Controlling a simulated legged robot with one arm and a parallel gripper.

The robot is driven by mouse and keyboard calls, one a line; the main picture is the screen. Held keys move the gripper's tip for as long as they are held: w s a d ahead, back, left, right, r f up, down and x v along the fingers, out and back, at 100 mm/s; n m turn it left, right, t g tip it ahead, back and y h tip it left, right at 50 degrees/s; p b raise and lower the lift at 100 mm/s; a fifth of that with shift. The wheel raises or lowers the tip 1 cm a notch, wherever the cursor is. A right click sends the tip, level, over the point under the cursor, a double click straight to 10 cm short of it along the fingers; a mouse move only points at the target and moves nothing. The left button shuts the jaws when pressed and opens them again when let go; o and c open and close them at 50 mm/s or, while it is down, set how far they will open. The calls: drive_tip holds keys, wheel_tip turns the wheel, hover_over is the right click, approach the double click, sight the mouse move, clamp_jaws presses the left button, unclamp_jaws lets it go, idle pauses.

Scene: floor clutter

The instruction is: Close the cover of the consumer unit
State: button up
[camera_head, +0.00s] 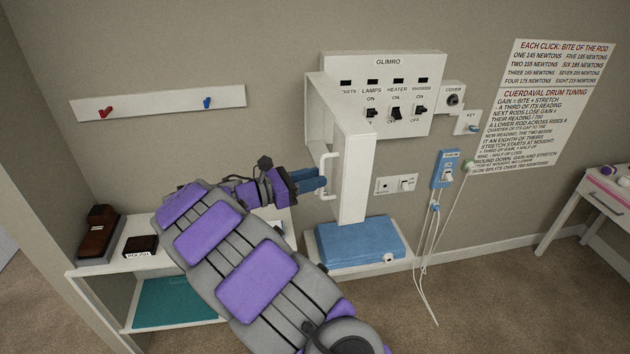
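The consumer unit (388,62), a white box marked GLIMRO, is on the wall with its labelled switches exposed. Its white cover (356,160) stands open, swung out from the left side of the unit toward me. A white bar handle (327,176) is on the cover's left-facing side. My gripper (318,180), with blue fingers, comes from the left and its tips are at the handle. I cannot tell whether the fingers touch or enclose the handle, or how far apart they are.
A blue case (358,242) lies on a low white shelf below the cover. A blue switch box (446,169) with hanging cables is to the right. A white shelf unit (120,255) with a polish tin (141,246) is at left. A white desk (603,197) stands far right.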

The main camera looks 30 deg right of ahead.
drive_tip(key=d, duration=0.4)
drive_tip(key=shift+f, duration=0.1)
drive_tip(key=shift+a, duration=0.85)
drive_tip(key=shift+c, duration=0.3)
drive_tip(key=shift+a, duration=0.35)
drive_tip(key=shift+c, duration=0.7)
drive_tip(key=shift+a, duration=0.2)
drive_tip(key=shift+c, duration=0.8)
drive_tip(key=shift+s+d, duration=0.1)
drive_tip(key=shift+c, duration=0.7)
drive_tip(key=shift+s+d+r, duration=0.2)
drive_tip(key=shift+d+r, duration=0.05)
drive_tip(key=shift+d, duration=0.4)
clamp_jaws()
drive_tip(key=shift+w+a, duration=0.1)
drive_tip(key=shift+a, duration=0.15)
